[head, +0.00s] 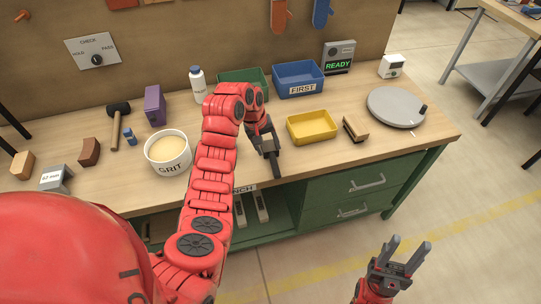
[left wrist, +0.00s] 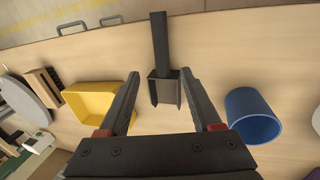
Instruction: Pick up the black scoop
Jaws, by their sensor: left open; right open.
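The black scoop (left wrist: 160,42) lies on the bench, its handle toward the front edge and its open box-shaped bowl toward my left gripper. My left gripper (left wrist: 160,75) is open, with its fingertips on either side of the bowl in the left wrist view; I cannot tell whether they touch it. In the head view my left gripper (head: 266,146) is low over the bench, and it and my arm hide most of the scoop. My right gripper (head: 405,254) is open and empty, in front of the bench, away from the scoop.
A yellow tray (head: 312,127) stands just right of my left gripper. A blue cup (left wrist: 252,115) stands on the other side. The white GRIT tub (head: 168,155), brush (head: 355,129), blue FIRST bin (head: 298,80) and grey turntable (head: 396,106) are also on the bench.

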